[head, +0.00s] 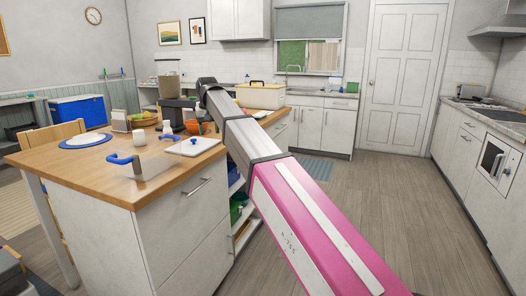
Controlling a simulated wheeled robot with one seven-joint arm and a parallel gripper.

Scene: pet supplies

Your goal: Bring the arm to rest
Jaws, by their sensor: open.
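My arm, pink and white with grey sections, reaches from the lower right up to the left over the far part of the wooden-topped island (105,178). My gripper (206,84) is the small dark end of the arm, above the back of the island. It is open, and nothing shows held in it. Its fingers are small and partly hidden by the arm.
The island top holds a blue-rimmed plate (86,140), a blue-handled item (123,160), a white board (194,146), an orange bowl (201,128) and a lidded box (261,96). Open shelves below hold green items (236,212). The floor (375,195) to the right is clear.

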